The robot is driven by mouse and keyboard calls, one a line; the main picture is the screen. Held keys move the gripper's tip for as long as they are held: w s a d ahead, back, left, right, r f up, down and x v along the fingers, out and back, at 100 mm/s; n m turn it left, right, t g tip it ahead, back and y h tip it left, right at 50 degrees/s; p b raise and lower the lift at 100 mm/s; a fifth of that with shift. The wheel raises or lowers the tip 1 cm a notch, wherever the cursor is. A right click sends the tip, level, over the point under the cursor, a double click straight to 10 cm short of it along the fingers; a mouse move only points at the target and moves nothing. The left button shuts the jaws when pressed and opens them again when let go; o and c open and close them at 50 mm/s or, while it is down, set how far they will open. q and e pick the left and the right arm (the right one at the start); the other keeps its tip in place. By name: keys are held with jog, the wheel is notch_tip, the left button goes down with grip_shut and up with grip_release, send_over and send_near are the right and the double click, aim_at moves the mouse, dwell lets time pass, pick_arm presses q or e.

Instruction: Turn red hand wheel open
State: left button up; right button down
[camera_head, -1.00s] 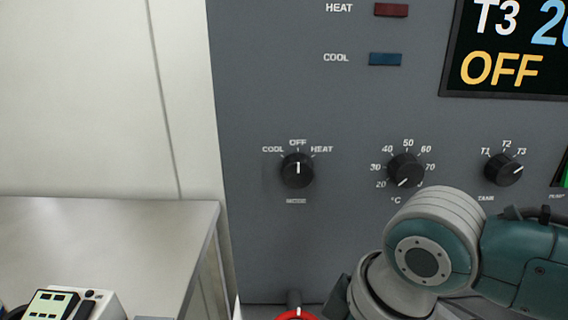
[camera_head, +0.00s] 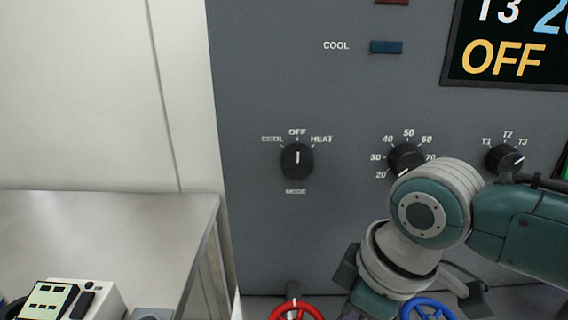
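The red hand wheel (camera_head: 296,308) shows at the bottom edge of the head view, below the mode knob; its lower part is cut off by the frame. My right arm comes in from the right and its wrist hangs just right of the red wheel, between it and a blue hand wheel (camera_head: 428,306). The fingertips of my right gripper are hidden or below the frame, so I cannot see whether they touch anything. My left gripper is not in view.
A grey control panel fills the back, with a mode knob (camera_head: 297,158) at OFF, a temperature knob (camera_head: 405,160), a tank knob (camera_head: 504,159) and a display (camera_head: 510,45) reading T3 OFF. A metal table (camera_head: 100,240) with a small device (camera_head: 70,300) stands left.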

jog(key=shift+w, duration=0.25)
dwell(0.5)
jog(key=a+p+v, duration=0.1)
jog(key=p+v, duration=0.5)
jog(key=shift+w+d+p, duration=0.25)
jog(key=shift+p, duration=0.15)
jog(key=shift+r, duration=0.1)
